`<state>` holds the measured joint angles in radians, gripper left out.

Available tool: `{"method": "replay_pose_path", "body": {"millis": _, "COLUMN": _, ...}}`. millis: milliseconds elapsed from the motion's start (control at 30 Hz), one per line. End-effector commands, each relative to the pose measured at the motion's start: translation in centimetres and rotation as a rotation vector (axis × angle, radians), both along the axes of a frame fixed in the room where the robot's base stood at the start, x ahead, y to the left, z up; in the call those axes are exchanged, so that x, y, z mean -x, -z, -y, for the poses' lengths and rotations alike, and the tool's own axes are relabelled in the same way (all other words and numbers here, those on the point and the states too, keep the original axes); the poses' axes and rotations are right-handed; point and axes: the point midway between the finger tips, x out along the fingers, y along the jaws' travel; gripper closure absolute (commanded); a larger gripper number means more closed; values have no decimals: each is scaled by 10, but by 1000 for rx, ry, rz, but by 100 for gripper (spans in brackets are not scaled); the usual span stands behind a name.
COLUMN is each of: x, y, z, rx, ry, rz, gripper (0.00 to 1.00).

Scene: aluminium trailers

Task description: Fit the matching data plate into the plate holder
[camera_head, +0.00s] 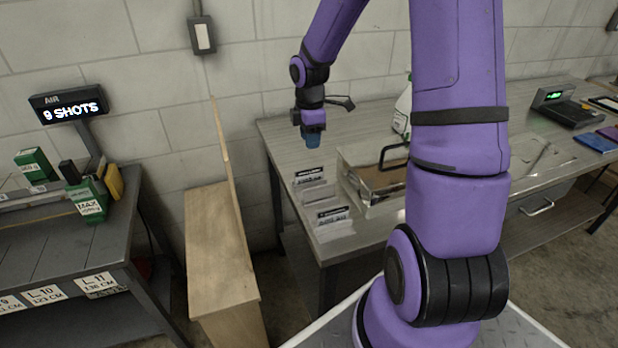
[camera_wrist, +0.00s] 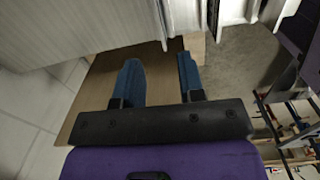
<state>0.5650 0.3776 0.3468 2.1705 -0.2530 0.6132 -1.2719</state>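My gripper (camera_head: 313,141) hangs above the left part of the grey work table (camera_head: 375,135). In the wrist view its two blue fingers (camera_wrist: 158,62) stand apart with nothing between them. White plates with black print stand in a row near the table's left edge: one plate (camera_head: 309,175) at the back and another plate (camera_head: 332,214) nearer the front. They look held in low pale stands. My gripper is above and behind them, not touching. The print is too small to read, so I cannot tell which plate matches or which stand is the plate holder.
A tray (camera_head: 378,207) with a dark handle lies right of the plates. A white bottle (camera_head: 403,108) stands behind my arm. A wooden panel (camera_head: 217,235) stands left of the table. A dark bench (camera_head: 60,240) with green boxes is farther left.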

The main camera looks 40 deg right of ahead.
Motion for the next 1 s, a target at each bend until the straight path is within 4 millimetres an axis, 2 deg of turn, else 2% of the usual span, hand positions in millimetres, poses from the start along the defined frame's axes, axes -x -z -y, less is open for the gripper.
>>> {"method": "replay_pose_path", "body": {"millis": 133, "x": -4, "y": 17, "z": 6, "rx": -20, "ry": -44, "rz": -11, "gripper": 64}}
{"method": "replay_pose_path", "body": {"millis": 500, "x": -5, "y": 65, "z": 5, "rx": -23, "ry": -56, "rz": -14, "gripper": 64}}
{"method": "replay_pose_path", "body": {"millis": 767, "x": -5, "y": 82, "z": 4, "rx": -23, "ry": -56, "rz": -13, "gripper": 64}}
{"method": "replay_pose_path", "body": {"millis": 1000, "x": -4, "y": 115, "z": -1, "rx": -23, "ry": -55, "rz": -15, "gripper": 64}}
